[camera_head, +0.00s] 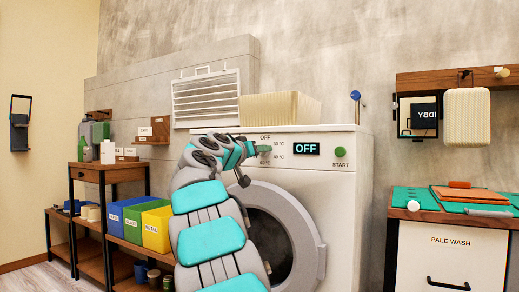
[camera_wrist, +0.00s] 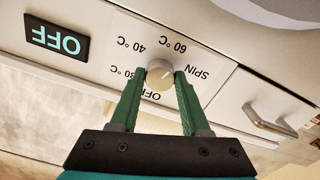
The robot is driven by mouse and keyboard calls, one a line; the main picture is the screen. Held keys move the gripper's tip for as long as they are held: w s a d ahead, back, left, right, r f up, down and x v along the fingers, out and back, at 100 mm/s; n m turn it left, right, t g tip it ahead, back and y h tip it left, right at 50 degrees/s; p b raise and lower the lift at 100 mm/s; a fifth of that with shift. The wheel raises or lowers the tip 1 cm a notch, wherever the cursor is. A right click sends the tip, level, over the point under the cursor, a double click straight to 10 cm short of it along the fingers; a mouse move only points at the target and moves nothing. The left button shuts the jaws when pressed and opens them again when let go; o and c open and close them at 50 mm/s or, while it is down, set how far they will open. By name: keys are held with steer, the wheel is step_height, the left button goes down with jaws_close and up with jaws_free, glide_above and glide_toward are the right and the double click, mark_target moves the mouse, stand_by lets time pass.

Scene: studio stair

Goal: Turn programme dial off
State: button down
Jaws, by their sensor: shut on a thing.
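The programme dial (camera_wrist: 160,74) is a pale round knob on the washing machine's white front panel. In the wrist view it sits between the two green fingers of my gripper (camera_wrist: 160,80), which is shut on it. Labels around it read OFF, 40 °C, 60 °C, SPIN and one more temperature partly covered by a finger. The dial's pointer direction is hard to make out. The display (camera_wrist: 56,40) beside it reads OFF; it also reads OFF in the head view (camera_head: 306,149). In the head view my gripper (camera_head: 264,149) is at the panel and hides the dial.
The washing machine (camera_head: 342,185) has a green START button (camera_head: 340,152) and a round grey door (camera_head: 314,240) below the panel. A cream ribbed box (camera_head: 280,108) stands on top. Blue, green and yellow bins (camera_head: 156,230) stand left, a PALE WASH cabinet (camera_head: 450,262) right.

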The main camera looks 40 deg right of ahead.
steer(key=n+p, duration=1.5)
steer(key=n, duration=2)
steer(key=shift+w+n, duration=0.1)
steer(key=shift+n, duration=0.2)
steer(key=shift+f+n, duration=0.1)
steer(key=shift+n, duration=2.1)
steer(key=shift+c, duration=1.9)
jaws_free()
